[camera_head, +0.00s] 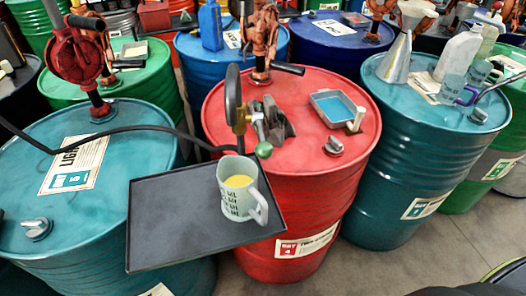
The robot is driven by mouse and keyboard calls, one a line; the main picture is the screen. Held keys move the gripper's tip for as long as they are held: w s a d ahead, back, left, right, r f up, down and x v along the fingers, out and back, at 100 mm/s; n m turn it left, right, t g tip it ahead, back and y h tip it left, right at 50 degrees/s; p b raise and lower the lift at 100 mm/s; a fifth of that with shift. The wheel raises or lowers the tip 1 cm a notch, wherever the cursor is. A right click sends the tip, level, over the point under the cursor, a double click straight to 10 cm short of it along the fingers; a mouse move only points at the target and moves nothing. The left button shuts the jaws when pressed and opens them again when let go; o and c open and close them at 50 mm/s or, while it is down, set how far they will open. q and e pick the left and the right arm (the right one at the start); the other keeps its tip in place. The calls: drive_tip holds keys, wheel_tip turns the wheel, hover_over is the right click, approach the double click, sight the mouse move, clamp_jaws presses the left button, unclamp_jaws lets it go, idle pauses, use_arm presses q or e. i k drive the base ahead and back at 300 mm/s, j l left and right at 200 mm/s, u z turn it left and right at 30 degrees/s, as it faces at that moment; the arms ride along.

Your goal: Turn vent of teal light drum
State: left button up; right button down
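The teal drum with the label starting "LIGH" (122,125) stands at the left; its label (75,164) reads bay 5. A grey vent knob (37,228) sits on its top near the front left, uncovered in the view. A red rotary hand pump (78,55) stands at the back of the same top. Neither my left nor my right gripper shows. Whether the vent is open or closed cannot be told.
A black tray (160,235) holding a mug of yellow liquid (236,200) overlaps the teal drum's right front. A black hose (130,128) crosses the drum top. A red drum (355,85) stands beside it; another teal drum (385,170) is further right.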

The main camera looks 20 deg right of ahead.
sight(38, 225)
drive_tip(key=u, duration=1.3)
